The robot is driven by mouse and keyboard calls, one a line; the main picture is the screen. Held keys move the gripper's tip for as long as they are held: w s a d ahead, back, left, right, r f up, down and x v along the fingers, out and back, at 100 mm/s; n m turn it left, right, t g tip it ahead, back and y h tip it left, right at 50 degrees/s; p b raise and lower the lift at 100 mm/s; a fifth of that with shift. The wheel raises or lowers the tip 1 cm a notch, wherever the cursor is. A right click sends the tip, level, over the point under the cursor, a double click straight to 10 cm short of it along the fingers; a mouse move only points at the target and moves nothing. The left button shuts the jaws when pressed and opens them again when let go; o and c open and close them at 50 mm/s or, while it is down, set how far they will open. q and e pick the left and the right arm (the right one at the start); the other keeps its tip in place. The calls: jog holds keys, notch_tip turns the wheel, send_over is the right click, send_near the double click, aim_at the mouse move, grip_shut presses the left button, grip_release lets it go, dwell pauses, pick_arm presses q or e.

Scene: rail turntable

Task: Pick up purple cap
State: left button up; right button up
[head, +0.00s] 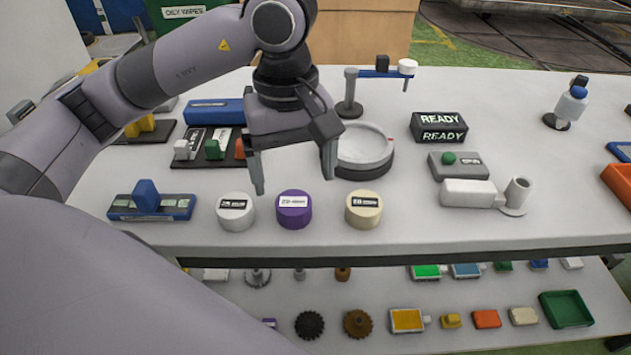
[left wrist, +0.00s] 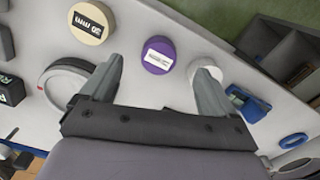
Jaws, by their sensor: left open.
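The purple cap (head: 294,214) is a short round cap with a white label. It stands on the white table near its front edge, between a white cap (head: 236,216) and a cream cap (head: 363,213). My left gripper (head: 294,186) is open and empty, fingers pointing down, above and slightly behind the purple cap. In the left wrist view the purple cap (left wrist: 158,54) shows beyond and between the two open fingers (left wrist: 158,85). The fingers do not touch it. My right gripper is not seen.
A round dish (head: 363,155) stands just behind and right of the left gripper. A blue tool (head: 147,204) lies left of the white cap. A black READY block (head: 439,127) is further right. A lower shelf (head: 380,290) below holds gears and boxes.

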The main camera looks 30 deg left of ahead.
aim_at(293, 202)
pick_arm(q)
jog(key=shift+w+a, duration=0.25)
jog(key=shift+w, duration=0.2)
jog(key=shift+w+f, duration=0.15)
jog(key=f, duration=0.6)
jog(key=shift+s+a+f+p, duration=0.2)
jog(key=shift+a+f+p, duration=0.1)
jog(key=shift+p, duration=0.05)
jog(key=c, duration=1.1)
